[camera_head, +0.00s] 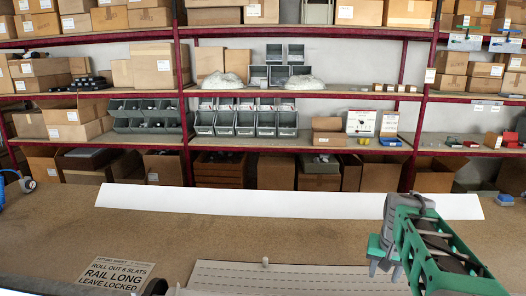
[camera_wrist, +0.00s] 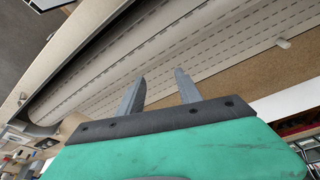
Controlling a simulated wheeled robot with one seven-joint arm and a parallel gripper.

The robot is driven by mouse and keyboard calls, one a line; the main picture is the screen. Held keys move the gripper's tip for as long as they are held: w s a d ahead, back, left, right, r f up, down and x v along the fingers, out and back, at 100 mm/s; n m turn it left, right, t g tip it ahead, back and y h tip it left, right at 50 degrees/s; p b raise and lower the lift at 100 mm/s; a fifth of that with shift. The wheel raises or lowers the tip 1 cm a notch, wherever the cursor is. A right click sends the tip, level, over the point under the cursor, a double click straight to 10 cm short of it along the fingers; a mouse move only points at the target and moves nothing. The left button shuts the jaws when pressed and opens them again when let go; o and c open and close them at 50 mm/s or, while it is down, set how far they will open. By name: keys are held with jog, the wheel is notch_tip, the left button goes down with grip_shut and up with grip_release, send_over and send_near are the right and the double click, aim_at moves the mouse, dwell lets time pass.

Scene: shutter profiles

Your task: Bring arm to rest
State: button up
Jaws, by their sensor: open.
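My green arm comes in at the lower right of the head view. My gripper (camera_head: 384,272) hangs at its end over the bench, with grey fingers pointing down. In the wrist view my gripper (camera_wrist: 158,82) has its two grey fingers spread apart with nothing between them. Beyond the fingers lies a pale grey slatted shutter curtain (camera_wrist: 110,75) with rows of slots. The shutter curtain also shows at the bottom edge of the head view (camera_head: 300,278), left of my gripper. A small pale peg (camera_head: 265,261) stands at its far edge.
A long white strip (camera_head: 280,203) lies across the back of the brown bench (camera_head: 150,225). A sign (camera_head: 117,273) about rolling out slats lies at front left. Red-framed shelves (camera_head: 300,91) with boxes and bins stand behind. The bench between strip and curtain is clear.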

jog(key=s+a+f+n+y+b, duration=0.1)
jog(key=s+a+f+n, duration=0.25)
jog(key=s+a, duration=0.6)
jog(key=s+a+f+n+y, duration=0.15)
jog(key=s+a+f, duration=0.35)
jog(key=s+a, duration=0.5)
jog(key=shift+t+h, duration=0.3)
jog(key=shift+h, duration=0.15)
jog(key=f+b, duration=0.1)
jog(key=b, duration=0.2)
jog(key=w+f+b, duration=0.1)
jog(key=f+b, duration=0.1)
jog(key=b, duration=0.1)
jog(key=w+d+f+b, duration=0.1)
jog(key=b, duration=0.2)
jog(key=shift+f, duration=0.15)
jog(key=shift+c, duration=0.6)
